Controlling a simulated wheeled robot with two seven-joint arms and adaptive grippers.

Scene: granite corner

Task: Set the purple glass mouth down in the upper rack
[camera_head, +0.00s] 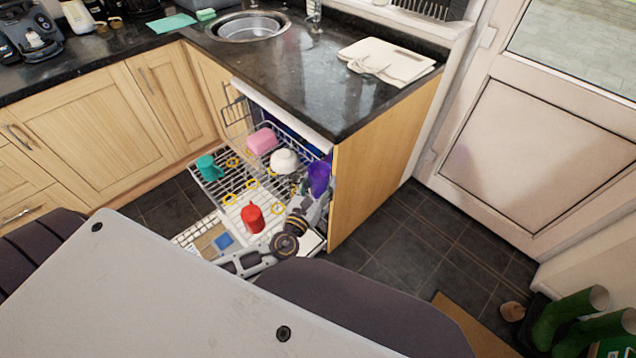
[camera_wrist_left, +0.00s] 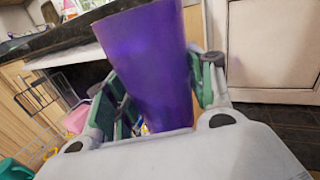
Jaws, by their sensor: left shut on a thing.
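The purple glass (camera_head: 319,177) is at the right side of the pulled-out upper rack (camera_head: 217,182) of the dishwasher, under the counter corner. My left gripper (camera_head: 312,198) is shut on it. In the left wrist view the purple glass (camera_wrist_left: 150,62) stands between the two fingers of my left gripper (camera_wrist_left: 160,95), its wide end towards the top of the picture. Whether the glass touches the rack cannot be told. My right gripper is not in view.
The rack holds a teal cup (camera_head: 208,168), a pink container (camera_head: 262,141), a white bowl (camera_head: 284,160) and a red item (camera_head: 252,217), with several yellow rings among them. A wooden end panel (camera_head: 385,150) stands close right of the glass. The granite counter (camera_head: 300,75) overhangs behind.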

